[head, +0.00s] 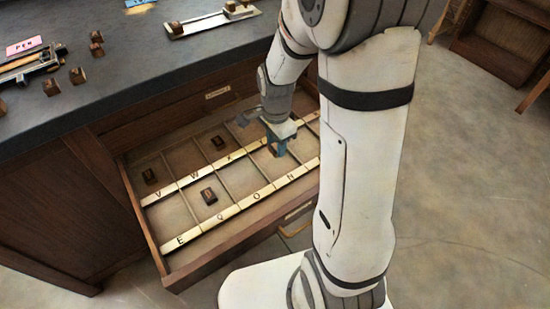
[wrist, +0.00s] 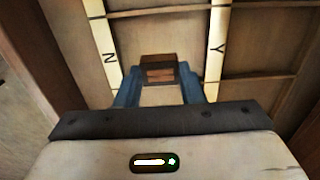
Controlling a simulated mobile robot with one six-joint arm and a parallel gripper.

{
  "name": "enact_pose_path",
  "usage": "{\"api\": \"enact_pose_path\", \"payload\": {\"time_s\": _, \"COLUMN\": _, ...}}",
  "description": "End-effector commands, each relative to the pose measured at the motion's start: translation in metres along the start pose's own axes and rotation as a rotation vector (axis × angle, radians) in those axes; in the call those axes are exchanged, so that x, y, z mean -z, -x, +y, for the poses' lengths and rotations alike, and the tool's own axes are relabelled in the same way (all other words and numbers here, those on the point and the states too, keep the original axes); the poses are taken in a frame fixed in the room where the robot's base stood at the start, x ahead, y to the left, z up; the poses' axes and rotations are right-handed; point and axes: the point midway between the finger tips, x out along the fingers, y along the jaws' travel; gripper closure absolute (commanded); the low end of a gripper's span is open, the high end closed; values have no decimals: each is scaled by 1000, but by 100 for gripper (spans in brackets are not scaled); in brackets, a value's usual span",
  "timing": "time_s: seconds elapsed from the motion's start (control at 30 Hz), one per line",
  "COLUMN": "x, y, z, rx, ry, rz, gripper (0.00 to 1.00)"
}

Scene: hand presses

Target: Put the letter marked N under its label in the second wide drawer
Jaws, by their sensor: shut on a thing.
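My gripper (head: 278,147) is over the open drawer (head: 212,238), toward its right part, with its blue fingers pointing down. In the wrist view the fingers (wrist: 158,88) are shut on a small brown wooden block (wrist: 158,66). The letter on the block's face is not readable. The label N (wrist: 110,57) is on a pale strip left of the block, and the label Y (wrist: 217,48) is on the strip to its right. The block is between these two strips, over the N compartment. I cannot tell whether it touches the drawer floor.
Letter blocks lie in other compartments: one behind V (head: 150,176), one at the back (head: 217,142), one in the front row (head: 208,195). Thin dividers separate compartments. The dark counter (head: 120,75) above holds several blocks, a pink card (head: 24,46) and a tray (head: 212,22).

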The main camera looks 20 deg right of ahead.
Motion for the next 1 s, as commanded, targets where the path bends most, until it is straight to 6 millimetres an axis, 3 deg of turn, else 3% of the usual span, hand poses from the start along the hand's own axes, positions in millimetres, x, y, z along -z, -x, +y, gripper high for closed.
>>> {"api": "enact_pose_path", "payload": {"time_s": 0.4, "x": 0, "y": -48, "z": 0, "rx": -2, "ry": 0, "rz": -1, "gripper": 86}}
{"api": "enact_pose_path", "payload": {"time_s": 0.8, "x": 1, "y": -53, "z": 0, "rx": 1, "ry": 0, "rz": 0, "gripper": 86}}
{"api": "enact_pose_path", "payload": {"time_s": 0.83, "x": 1, "y": -52, "z": 0, "rx": 1, "ry": 0, "rz": 0, "gripper": 62}}
{"api": "enact_pose_path", "payload": {"time_s": 1.0, "x": 1, "y": -51, "z": 0, "rx": 1, "ry": 0, "rz": 0, "gripper": 48}}
